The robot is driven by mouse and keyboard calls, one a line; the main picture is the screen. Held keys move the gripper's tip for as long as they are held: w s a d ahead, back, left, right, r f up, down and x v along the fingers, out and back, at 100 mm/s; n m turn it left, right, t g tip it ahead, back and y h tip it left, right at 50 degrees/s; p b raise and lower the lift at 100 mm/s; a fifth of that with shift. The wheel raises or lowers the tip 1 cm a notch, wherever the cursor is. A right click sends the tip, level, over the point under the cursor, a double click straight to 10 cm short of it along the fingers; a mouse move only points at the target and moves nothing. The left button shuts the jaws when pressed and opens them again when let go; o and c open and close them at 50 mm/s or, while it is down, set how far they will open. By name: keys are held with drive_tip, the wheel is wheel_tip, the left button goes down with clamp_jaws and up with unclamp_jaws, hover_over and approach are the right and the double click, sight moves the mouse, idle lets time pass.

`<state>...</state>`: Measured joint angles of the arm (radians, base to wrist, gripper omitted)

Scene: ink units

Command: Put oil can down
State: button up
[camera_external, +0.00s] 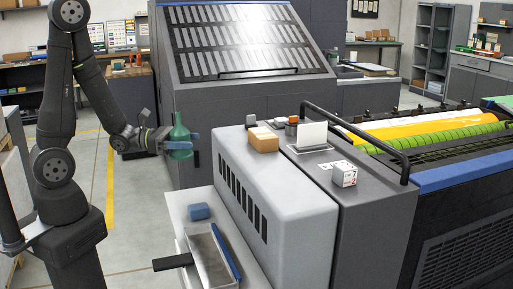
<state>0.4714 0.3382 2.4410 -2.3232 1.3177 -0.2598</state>
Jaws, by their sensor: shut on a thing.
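A green oil can (180,136) with a narrow top is held upright in my gripper (178,142), which is shut on it. One blue-grey finger shows at the can's right side, and the can's lower part shows below the fingers. The can is in the air, in front of the large grey cabinet with the slatted panel. The inner contact of the fingers is too small to make out.
A black rail (355,138) rises at the right.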

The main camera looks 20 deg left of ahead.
sight(185, 129)
wheel_tip(185, 129, up, 15)
drive_tip(key=w+d+r, duration=0.2)
drive_tip(key=w+d, duration=0.3)
drive_tip(key=d, duration=0.3)
drive_tip(key=w+d+r, duration=0.1)
drive_tip(key=w+d, duration=0.3)
drive_tip(key=d, duration=0.3)
drive_tip(key=d+f, duration=0.3)
drive_tip(key=d, duration=2.2)
wheel_tip(185, 129, down, 10)
drive_tip(key=shift+r, duration=0.15)
drive_tip(key=shift+f, duration=1.85)
drive_tip(key=shift+f, duration=0.15)
drive_tip(key=o, duration=1.2)
drive_tip(key=shift+o, duration=0.2)
